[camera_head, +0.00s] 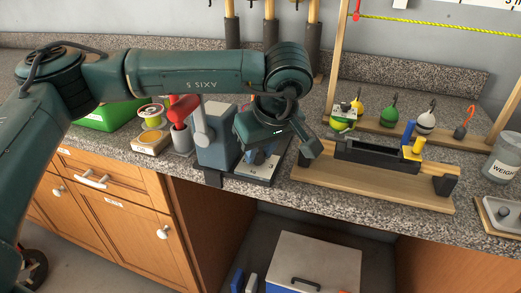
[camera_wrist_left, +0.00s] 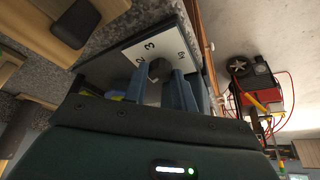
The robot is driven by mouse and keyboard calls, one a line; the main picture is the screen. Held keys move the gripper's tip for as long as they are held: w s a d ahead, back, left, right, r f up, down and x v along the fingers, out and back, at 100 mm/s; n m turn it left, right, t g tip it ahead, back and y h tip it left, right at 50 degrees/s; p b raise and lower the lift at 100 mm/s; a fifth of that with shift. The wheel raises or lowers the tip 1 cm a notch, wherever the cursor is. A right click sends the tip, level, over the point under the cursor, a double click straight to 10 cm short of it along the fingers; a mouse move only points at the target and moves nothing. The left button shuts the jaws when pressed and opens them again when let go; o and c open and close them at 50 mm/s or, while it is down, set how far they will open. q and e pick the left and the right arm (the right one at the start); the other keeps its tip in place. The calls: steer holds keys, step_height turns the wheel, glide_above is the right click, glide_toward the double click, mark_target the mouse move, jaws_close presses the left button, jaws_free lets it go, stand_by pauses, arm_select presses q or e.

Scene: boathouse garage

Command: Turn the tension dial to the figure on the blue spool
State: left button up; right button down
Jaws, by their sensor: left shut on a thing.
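The tension dial (camera_wrist_left: 159,69) is a small dark knob on a white plate (camera_wrist_left: 150,45) marked 2, 3 and kg in the left wrist view. My left gripper (camera_wrist_left: 160,88) has its two blue-grey fingers on either side of the knob and is shut on it. In the head view my left gripper (camera_head: 258,163) reaches down over the base of the blue-grey machine (camera_head: 216,138), hiding much of the plate. My right gripper is not in view.
A wooden stand (camera_head: 370,184) with a black trough and dark end pads is close on the right. A weights jar (camera_head: 502,160) stands at far right. The counter's front edge is near.

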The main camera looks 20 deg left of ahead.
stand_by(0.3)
arm_select(q)
steer(key=o, duration=1)
steer(key=v, duration=1.3)
steer(key=shift+r+p, duration=0.15)
steer(key=shift+p, duration=0.15)
steer(key=shift+a, duration=0.1)
